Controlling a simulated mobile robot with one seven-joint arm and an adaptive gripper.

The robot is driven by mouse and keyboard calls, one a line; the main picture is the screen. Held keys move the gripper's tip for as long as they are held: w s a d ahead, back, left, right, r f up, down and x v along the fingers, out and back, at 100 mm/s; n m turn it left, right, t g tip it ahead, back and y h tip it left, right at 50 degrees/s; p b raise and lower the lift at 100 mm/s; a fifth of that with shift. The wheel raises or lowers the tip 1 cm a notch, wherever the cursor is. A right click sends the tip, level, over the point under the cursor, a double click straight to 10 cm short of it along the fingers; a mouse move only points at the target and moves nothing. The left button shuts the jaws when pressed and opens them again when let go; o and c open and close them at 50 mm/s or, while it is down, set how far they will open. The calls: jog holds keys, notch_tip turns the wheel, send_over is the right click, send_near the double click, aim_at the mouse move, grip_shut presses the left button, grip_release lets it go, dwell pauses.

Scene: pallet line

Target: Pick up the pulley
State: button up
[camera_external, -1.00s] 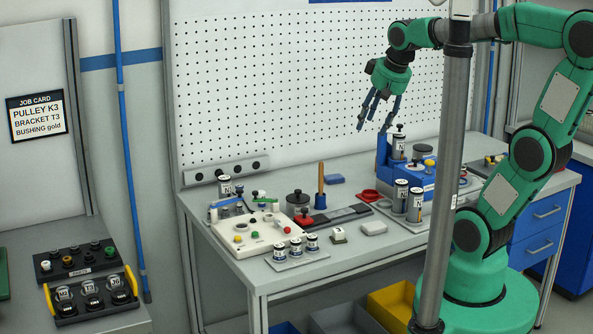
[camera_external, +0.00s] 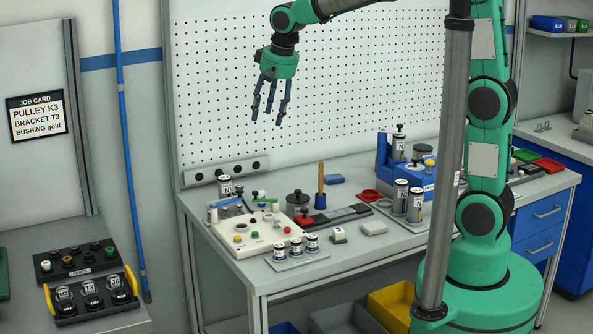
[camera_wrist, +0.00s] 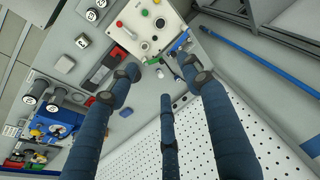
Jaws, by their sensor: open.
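The job card (camera_external: 36,116) on the left panel reads PULLEY K3, BRACKET T3, BUSHING gold. I cannot tell surely which part is the pulley. Three labelled round parts (camera_external: 91,288) sit in a black tray (camera_external: 98,310) at the lower left; I cannot read K3 there. My gripper (camera_external: 268,118) hangs fingers down, open and empty, high above the bench. Its three spread fingers also show in the wrist view (camera_wrist: 163,82).
A white panel box (camera_external: 258,243) with coloured knobs stands on the bench (camera_external: 335,262). A wooden-handled tool (camera_external: 321,184) stands upright behind it. Grey cylinders (camera_external: 415,206) and a blue fixture (camera_external: 383,152) stand at the right. Yellow and grey bins (camera_external: 392,300) lie under the bench.

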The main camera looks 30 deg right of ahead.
jog(key=w+a+f+g+p, duration=0.15)
jog(key=a+f, duration=0.35)
jog(key=a, duration=0.9)
jog(key=a+f+p, duration=0.3)
jog(key=a+f, duration=0.2)
jog(key=a, duration=0.9)
jog(key=s+a+f+p, duration=0.1)
jog(key=s+a+f, duration=0.2)
jog(key=a+f, duration=0.2)
jog(key=s+a+f+p, duration=0.1)
jog(key=s+a+f, duration=0.3)
jog(key=a, duration=0.6)
jog(key=s+a+f+h+p, duration=0.1)
jog(key=s+a+f, duration=0.3)
jog(key=a+f, duration=0.3)
jog(key=shift+a+f, duration=0.15)
jog(key=shift+f, duration=0.05)
send_over(120, 293)
jog(key=shift+s+f, duration=0.2)
jog(key=shift+f, duration=1.95)
jog(key=shift+s+f, duration=0.2)
jog(key=shift+f, duration=1.9)
jog(key=shift+w+f, duration=0.15)
jog(key=shift+f, duration=1.15)
jog(key=shift+w+f, duration=0.1)
jog(key=shift+f, duration=1.15)
